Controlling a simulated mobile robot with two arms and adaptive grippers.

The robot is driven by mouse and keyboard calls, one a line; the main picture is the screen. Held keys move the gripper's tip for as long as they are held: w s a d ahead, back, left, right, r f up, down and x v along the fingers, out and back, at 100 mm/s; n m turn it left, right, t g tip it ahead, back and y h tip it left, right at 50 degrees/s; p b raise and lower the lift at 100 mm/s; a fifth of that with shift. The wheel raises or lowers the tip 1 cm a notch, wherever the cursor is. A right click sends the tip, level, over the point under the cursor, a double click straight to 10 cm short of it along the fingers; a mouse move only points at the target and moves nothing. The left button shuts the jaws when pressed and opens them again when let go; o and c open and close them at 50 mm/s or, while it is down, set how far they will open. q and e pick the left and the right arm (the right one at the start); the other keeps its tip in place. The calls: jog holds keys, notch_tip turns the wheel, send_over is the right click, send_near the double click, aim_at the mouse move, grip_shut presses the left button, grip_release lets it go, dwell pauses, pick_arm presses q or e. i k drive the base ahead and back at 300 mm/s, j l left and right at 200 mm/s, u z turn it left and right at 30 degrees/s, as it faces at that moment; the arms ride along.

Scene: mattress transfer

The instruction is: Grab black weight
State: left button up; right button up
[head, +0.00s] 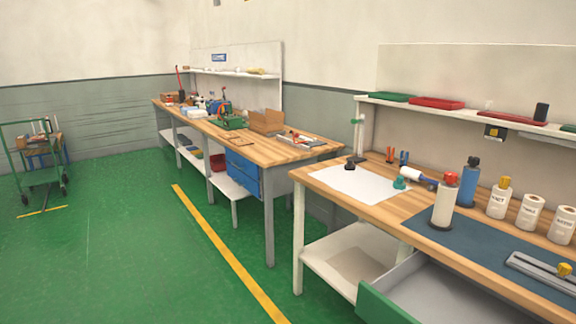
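A small black object that looks like the black weight (350,165) stands on the far left part of a white sheet (345,186) on the near workbench (400,218). It is too small to make out its shape clearly. A similar teal object (400,183) stands near the right edge of the sheet. Neither of my grippers shows in the head view.
A cluttered second bench (285,151) lies beyond. Green floor (130,250) is free at left.

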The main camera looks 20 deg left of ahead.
aim_at(349, 166)
jog(key=i+j+z, duration=0.35)
jog(key=i+j, duration=0.65)
jog(key=i, duration=0.25)
jog(key=i+j+z, duration=0.3)
jog(key=i+j, duration=0.85)
jog(key=j, duration=0.25)
